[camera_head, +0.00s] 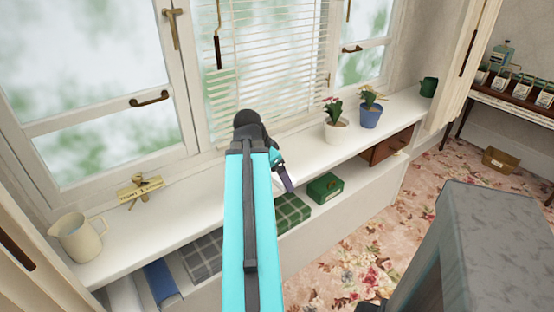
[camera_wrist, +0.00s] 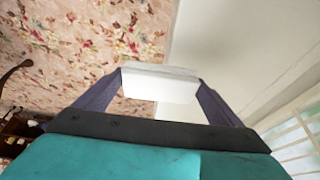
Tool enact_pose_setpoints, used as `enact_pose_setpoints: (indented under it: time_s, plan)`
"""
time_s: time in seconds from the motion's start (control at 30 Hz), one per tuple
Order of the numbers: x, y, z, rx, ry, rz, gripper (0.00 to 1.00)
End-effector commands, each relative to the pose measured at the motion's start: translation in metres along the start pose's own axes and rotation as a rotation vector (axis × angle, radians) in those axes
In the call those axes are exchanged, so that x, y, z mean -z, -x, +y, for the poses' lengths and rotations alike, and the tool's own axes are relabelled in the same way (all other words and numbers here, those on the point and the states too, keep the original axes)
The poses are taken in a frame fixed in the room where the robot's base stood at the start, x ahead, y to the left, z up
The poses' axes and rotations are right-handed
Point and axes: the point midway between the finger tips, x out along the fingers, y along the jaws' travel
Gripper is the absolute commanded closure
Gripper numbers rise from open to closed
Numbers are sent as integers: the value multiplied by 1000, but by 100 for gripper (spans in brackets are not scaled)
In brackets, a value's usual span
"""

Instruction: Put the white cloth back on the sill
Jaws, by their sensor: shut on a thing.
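My gripper (camera_wrist: 159,78) is shut on the white cloth (camera_wrist: 148,86), which shows as a pale, folded block between the two dark fingers in the wrist view. In the head view my gripper (camera_head: 286,180) is over the front part of the white sill (camera_head: 308,148), mostly behind my arm. The cloth cannot be made out there. The sill runs under the windows from the lower left to the upper right. I cannot tell whether the cloth touches it.
A cream jug (camera_head: 78,238) and a brass ornament (camera_head: 140,190) stand left on the sill. Two potted plants, white (camera_head: 336,128) and blue (camera_head: 370,115), and a green watering can (camera_head: 428,87) stand right. A shelf below holds a green box (camera_head: 325,188) and folded checked cloth (camera_head: 292,212).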

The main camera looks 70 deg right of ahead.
Motion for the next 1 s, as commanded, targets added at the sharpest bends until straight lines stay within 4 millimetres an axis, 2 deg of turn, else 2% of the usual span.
enact_pose_setpoints:
  time_s: [1.0]
  plan:
    - [8,-2,-12,0,1,-2,39]
